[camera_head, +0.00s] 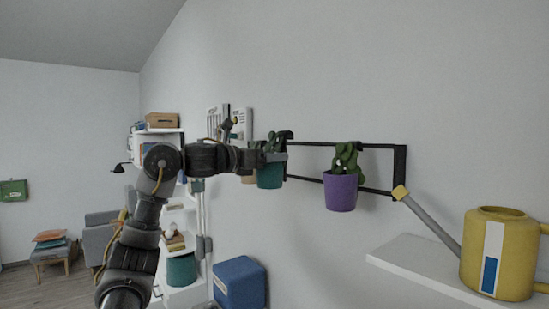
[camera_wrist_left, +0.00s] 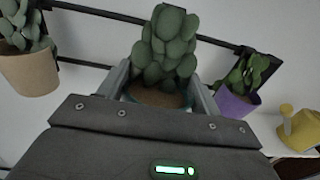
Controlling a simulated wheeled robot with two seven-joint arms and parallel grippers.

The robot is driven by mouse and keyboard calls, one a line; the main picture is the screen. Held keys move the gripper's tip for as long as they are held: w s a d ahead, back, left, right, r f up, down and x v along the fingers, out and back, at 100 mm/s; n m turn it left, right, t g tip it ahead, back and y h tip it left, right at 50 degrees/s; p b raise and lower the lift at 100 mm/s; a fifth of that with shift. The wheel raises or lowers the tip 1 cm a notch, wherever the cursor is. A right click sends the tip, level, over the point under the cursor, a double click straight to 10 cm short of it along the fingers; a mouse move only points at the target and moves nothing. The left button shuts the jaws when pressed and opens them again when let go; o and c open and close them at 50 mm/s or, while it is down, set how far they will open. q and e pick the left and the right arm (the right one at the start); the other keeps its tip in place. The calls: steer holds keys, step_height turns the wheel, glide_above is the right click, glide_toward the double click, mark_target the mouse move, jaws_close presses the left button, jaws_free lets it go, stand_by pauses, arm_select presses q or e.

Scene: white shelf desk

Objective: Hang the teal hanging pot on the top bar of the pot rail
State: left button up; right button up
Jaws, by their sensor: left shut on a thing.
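The teal hanging pot (camera_head: 270,178), with a dark green plant, is held by my left gripper (camera_head: 282,157) at the left end of the pot rail. In the left wrist view the pot (camera_wrist_left: 158,96) sits between the two fingers, with its plant (camera_wrist_left: 165,48) in front of the rail. The black pot rail (camera_head: 399,162) is fixed to the wall, and its top bar (camera_head: 312,144) runs right from the gripper. The bar also shows in the left wrist view (camera_wrist_left: 105,14). I cannot tell whether the pot's hook touches the bar. My right gripper is not in view.
A purple pot (camera_head: 340,192) hangs on the rail to the right, and a tan pot (camera_wrist_left: 32,72) is to the left. A yellow watering can (camera_head: 512,250) stands on a white shelf (camera_head: 425,262), its spout reaching towards the rail. A blue box (camera_head: 240,283) is below.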

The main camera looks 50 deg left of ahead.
arm_select(q)
steer(key=shift+s+a+r, duration=0.2)
steer(key=shift+s+r, duration=0.15)
steer(key=shift+s, duration=0.2)
steer(key=shift+w, duration=0.3)
steer(key=w, duration=0.3)
steer(key=shift+w+f+p, duration=0.2)
steer(key=shift+f+p, duration=0.05)
steer(key=shift+p, duration=0.1)
steer(key=shift+w+d, duration=0.15)
steer(key=shift+w, duration=0.2)
steer(key=shift+w+r, duration=0.15)
steer(key=shift+w, duration=0.25)
steer(key=w, duration=0.3)
steer(key=shift+d+p, duration=0.15)
steer(key=shift+p, duration=0.25)
steer(key=shift+w, duration=0.25)
steer(key=shift+c, duration=0.6)
steer(key=shift+s+f+b, duration=0.15)
steer(key=shift+f+b, duration=0.8)
steer(key=shift+f, duration=0.45)
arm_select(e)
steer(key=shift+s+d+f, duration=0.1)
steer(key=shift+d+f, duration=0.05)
